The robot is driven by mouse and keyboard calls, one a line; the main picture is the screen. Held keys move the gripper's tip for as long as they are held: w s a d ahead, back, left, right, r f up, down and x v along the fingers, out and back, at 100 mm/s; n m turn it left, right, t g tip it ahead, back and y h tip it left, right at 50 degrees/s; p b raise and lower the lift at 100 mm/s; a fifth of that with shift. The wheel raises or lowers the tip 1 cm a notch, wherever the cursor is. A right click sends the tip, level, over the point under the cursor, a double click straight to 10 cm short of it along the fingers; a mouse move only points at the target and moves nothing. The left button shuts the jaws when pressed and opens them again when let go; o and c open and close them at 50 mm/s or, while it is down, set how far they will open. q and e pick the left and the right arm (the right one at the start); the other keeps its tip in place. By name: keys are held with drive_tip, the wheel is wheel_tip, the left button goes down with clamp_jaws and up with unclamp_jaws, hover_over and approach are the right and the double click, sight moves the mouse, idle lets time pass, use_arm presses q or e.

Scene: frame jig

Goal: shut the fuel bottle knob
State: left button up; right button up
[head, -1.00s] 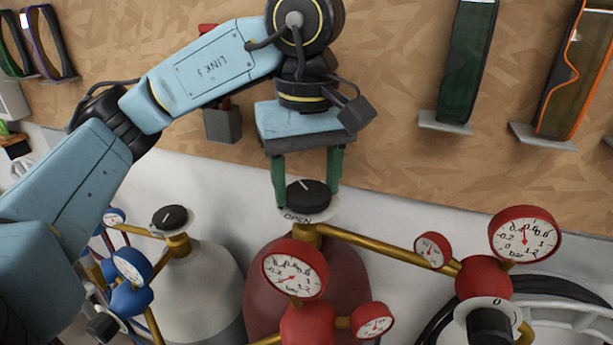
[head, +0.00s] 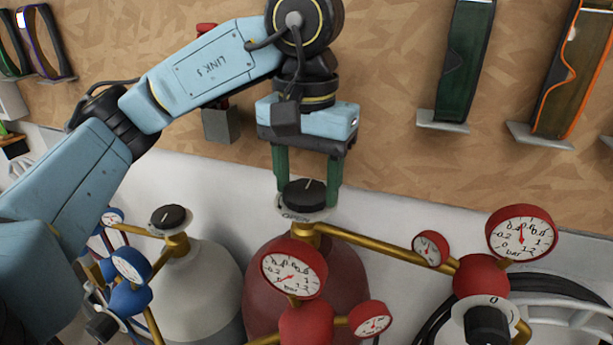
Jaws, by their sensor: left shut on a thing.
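The fuel bottle knob (head: 304,193) is a black round knob with a pale mark line, on top of the dark red bottle (head: 262,290). A white disc (head: 297,217) with the word OPEN lies under the knob. My left gripper (head: 306,197) points down from above with its green fingers on either side of the knob, shut on it. The right gripper is not in view.
A grey-white bottle (head: 205,290) with its own black knob (head: 171,218) and blue gauges (head: 131,266) stands to the left. Red gauges (head: 294,270) and a brass pipe (head: 385,249) sit close below and right.

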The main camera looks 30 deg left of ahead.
sight(307, 188)
use_arm(q)
drive_tip(key=shift+r+m, duration=0.1)
drive_tip(key=shift+m, duration=0.2)
idle(0.4)
drive_tip(key=o, duration=1)
wheel_tip(307, 188, up, 13)
drive_tip(key=p, duration=0.3)
drive_tip(key=shift+r, duration=0.15)
